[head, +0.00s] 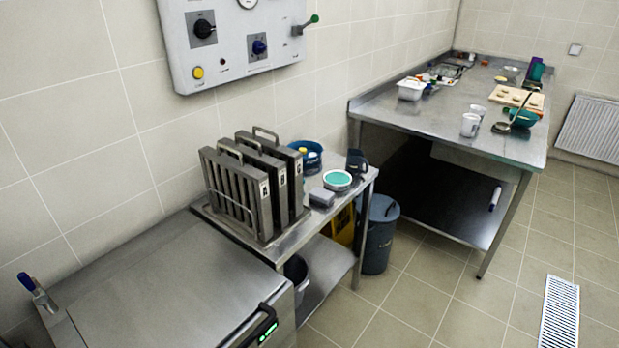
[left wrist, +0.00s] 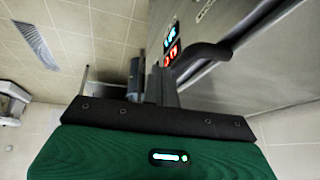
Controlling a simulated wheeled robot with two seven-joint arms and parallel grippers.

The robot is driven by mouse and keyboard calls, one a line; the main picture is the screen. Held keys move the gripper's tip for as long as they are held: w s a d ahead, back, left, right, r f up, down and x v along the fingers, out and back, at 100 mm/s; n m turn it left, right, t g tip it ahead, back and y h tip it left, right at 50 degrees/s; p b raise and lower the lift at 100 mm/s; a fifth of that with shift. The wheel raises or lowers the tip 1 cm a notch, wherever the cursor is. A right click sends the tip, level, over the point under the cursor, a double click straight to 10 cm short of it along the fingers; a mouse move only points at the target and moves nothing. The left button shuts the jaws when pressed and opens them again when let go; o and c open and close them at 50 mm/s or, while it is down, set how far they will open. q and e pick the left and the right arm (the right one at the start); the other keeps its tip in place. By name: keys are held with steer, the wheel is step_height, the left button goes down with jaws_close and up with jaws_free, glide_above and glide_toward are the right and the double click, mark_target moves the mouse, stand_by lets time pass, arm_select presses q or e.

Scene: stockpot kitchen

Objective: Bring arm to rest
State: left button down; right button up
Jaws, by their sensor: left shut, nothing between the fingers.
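My left gripper (left wrist: 151,76) shows in the left wrist view, its two grey fingers close together with nothing held between them. Below them in that view is the green and black body of my own arm. The fingers are near the steel appliance's dark handle (left wrist: 205,58) and a lit display (left wrist: 171,44) with red and blue-white digits. I cannot tell whether they touch it. Neither gripper shows in the head view, and my right gripper is in no view.
In the head view, a steel appliance (head: 170,290) fills the lower left. A small table (head: 312,222) beside it carries a metal rack (head: 236,193). A long steel table (head: 405,115) stands behind right. A grey bin (head: 380,235) stands between. Tiled floor (head: 430,290) is open at right.

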arm_select(q)
steer(key=s+a+f+n+g+y, duration=0.1)
steer(key=s+a+n+g, duration=0.2)
steer(key=s, duration=0.6)
steer(key=s+a+f+x, duration=0.1)
steer(key=s+x, duration=0.1)
steer(key=x, duration=1.1)
steer(key=s+x, duration=0.3)
steer(key=x, duration=1)
steer(key=s+a+f+g, duration=0.1)
steer(key=s+a+f, duration=0.2)
steer(key=s+f, duration=1.7)
step_height(320, 180, down, 4)
steer(key=shift+f+g+y, duration=0.1)
steer(key=shift+g+y, duration=0.2)
steer(key=shift+s, duration=0.1)
